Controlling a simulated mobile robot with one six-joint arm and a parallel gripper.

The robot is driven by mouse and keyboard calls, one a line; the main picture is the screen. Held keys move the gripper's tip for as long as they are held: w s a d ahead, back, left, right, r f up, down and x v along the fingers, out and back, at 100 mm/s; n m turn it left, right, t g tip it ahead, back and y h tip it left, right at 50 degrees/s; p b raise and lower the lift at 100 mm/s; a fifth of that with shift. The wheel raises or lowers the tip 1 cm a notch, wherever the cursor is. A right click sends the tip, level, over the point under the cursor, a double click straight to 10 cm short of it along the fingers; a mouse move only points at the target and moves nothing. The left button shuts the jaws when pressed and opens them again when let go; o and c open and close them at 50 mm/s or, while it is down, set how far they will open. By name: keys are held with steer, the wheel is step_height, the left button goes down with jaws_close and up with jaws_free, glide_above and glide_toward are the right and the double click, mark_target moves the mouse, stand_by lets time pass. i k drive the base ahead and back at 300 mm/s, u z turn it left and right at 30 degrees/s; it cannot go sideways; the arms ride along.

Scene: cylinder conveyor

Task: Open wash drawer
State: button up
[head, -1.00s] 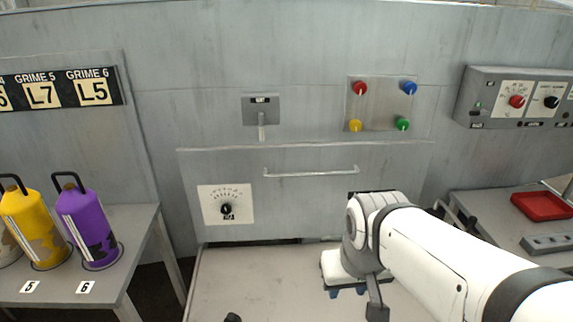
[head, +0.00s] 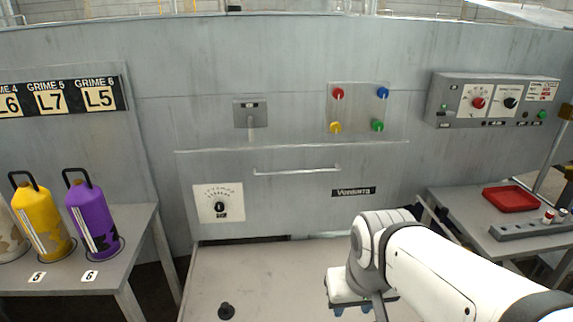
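The wash drawer (head: 290,195) is a grey metal front panel in the wall and looks shut. A thin bar handle (head: 297,171) runs across its upper part. A dial plate (head: 218,203) is on its left and a dark name label on its right. My gripper (head: 352,308) is low in front of the drawer, at the end of my white arm, well apart from the handle. Only part of the gripper shows, with dark blue tips pointing down, and I cannot tell whether it is open.
Yellow (head: 42,222) and purple (head: 92,215) cylinders stand on a left table. Coloured knobs (head: 358,108) and a control box (head: 495,101) are on the wall. A red tray (head: 510,199) is on the right table. A grey surface (head: 270,270) below the drawer is mostly clear.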

mark_target(264, 191)
steer(key=z, duration=0.05)
steer(key=i, duration=0.9)
steer(key=u, duration=0.05)
